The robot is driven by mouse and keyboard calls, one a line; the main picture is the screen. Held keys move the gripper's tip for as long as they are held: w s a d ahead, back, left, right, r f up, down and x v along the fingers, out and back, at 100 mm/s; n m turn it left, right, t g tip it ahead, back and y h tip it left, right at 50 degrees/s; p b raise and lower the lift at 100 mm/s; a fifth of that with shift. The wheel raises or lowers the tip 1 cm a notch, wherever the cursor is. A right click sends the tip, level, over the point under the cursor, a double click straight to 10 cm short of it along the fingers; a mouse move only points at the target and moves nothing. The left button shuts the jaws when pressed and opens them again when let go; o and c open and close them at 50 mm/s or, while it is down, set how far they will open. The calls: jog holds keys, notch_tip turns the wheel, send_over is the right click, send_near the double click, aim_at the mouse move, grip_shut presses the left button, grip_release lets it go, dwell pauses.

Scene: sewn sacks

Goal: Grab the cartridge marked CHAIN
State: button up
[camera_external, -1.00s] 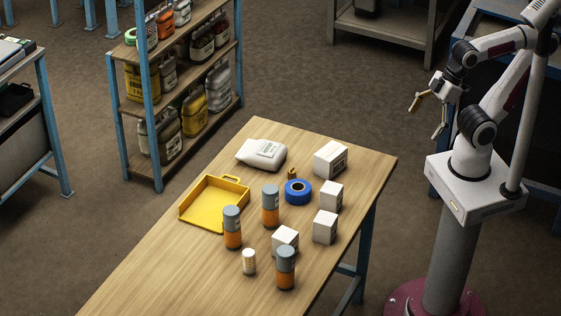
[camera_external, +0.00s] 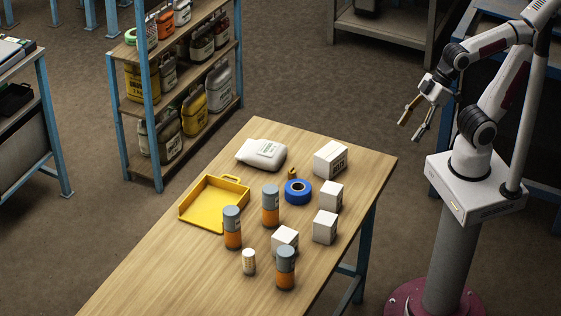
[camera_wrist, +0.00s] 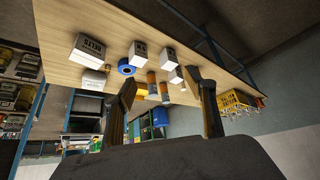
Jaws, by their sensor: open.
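Three grey-and-orange cylindrical cartridges stand upright on the wooden table (camera_external: 165,260): one at the left (camera_external: 232,228), one further back (camera_external: 270,206) and one at the front (camera_external: 285,268). I cannot read CHAIN on any of them. Cartridges also show small in the wrist view (camera_wrist: 152,84), between my finger outlines. My gripper (camera_external: 411,121) is open and empty, in the air to the right of the table and well apart from the cartridges. In the wrist view its two fingers (camera_wrist: 167,105) are spread wide.
White boxes (camera_external: 331,160) stand along the table's right side, one close behind the front cartridge. A blue tape roll (camera_external: 298,191), yellow dustpan-like tray (camera_external: 210,205), white sack (camera_external: 262,153) and small white cylinder (camera_external: 249,261) share the table. The table's near left is clear.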

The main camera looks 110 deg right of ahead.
jog(key=w+a+f+t, duration=0.1)
jog(key=w+a+t, duration=0.15)
jog(key=w, duration=0.75)
jog(key=w+a+f+t+y, duration=0.1)
jog(key=w+a, duration=0.3)
jog(key=w, duration=0.6)
jog(key=w+a+f+t, duration=0.15)
jog(key=w+a, duration=0.25)
jog(key=w, duration=0.5)
jog(key=w+a+f+t, duration=0.35)
jog(key=w+f, duration=0.25)
jog(key=w, duration=0.3)
jog(key=t, duration=0.3)
send_near(285, 250)
jog(key=w, duration=0.2)
jog(key=shift+a+f, duration=0.25)
jog(key=shift+f, duration=0.1)
jog(key=shift+w, duration=0.1)
jog(key=shift+w, duration=1.25)
jog(key=shift+w, duration=0.15)
jog(key=shift+w+a+r, duration=0.1)
jog(key=shift+w, duration=1.1)
jog(key=shift+w+a+r, duration=0.1)
jog(key=shift+w, duration=1.15)
